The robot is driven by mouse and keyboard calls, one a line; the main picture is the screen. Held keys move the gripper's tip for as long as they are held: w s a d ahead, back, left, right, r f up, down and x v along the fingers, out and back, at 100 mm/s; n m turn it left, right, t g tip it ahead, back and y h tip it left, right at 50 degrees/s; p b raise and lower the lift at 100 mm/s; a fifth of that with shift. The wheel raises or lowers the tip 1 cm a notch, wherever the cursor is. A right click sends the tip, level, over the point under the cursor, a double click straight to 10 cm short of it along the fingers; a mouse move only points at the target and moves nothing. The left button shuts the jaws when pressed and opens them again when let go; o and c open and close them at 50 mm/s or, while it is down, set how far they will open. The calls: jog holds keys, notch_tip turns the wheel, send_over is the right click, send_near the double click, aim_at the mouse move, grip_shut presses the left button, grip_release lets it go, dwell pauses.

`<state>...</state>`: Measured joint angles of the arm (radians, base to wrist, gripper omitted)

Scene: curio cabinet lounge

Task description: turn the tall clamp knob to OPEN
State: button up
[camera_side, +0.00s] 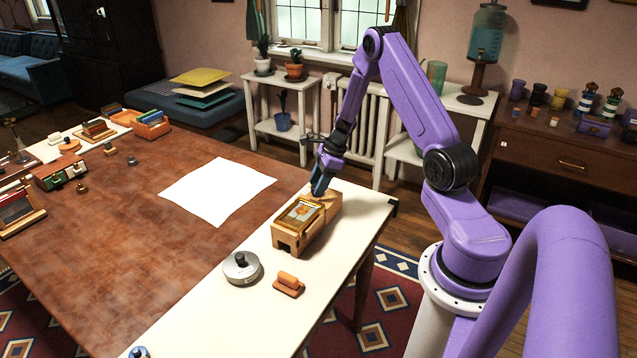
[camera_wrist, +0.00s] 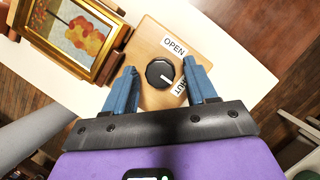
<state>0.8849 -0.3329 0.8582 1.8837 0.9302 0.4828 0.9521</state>
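The clamp knob (camera_wrist: 159,73) is round and black with a white pointer line. In the wrist view it stands on a wooden block (camera_wrist: 150,42), between an OPEN label (camera_wrist: 174,47) and a second label (camera_wrist: 180,87), partly covered, that seems to read SHUT. The pointer line aims at the lower right, toward the second label. My gripper (camera_wrist: 160,66) is open, with one blue finger on each side of the knob and gaps visible between. In the side view my gripper (camera_side: 319,186) is at the far end of the wooden block (camera_side: 291,241) and hides the knob.
A gold-framed picture (camera_wrist: 101,57) lies on the block beside the knob. On the white table strip (camera_side: 200,318) are a round grey dial (camera_side: 241,268) and an orange-brown handled piece (camera_side: 288,284). A white sheet (camera_side: 217,190) lies on the brown top.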

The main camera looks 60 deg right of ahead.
jog(key=c, duration=0.8)
jog(key=shift+o, duration=0.2)
jog(key=n, duration=0.2)
jog(key=n+g+y, duration=0.1)
jog(key=n, duration=0.1)
jog(key=shift+w+d+n+g, duration=0.1)
jog(key=shift+w+n+g, duration=0.05)
jog(key=shift+n+g, duration=0.2)
jog(key=n+g, duration=0.1)
jog(key=n, duration=0.3)
jog(key=shift+w+n+g, duration=0.1)
jog(key=shift+n+g, duration=0.25)
jog(key=n, duration=0.2)
jog(key=n+g, duration=0.1)
jog(key=n, duration=0.1)
jog(key=shift+w+g, duration=0.1)
jog(key=shift+g, duration=0.2)
jog(key=shift+n+g+h, duration=0.4)
jog(key=shift+n+g, duration=0.3)
jog(key=shift+n, duration=1.5)
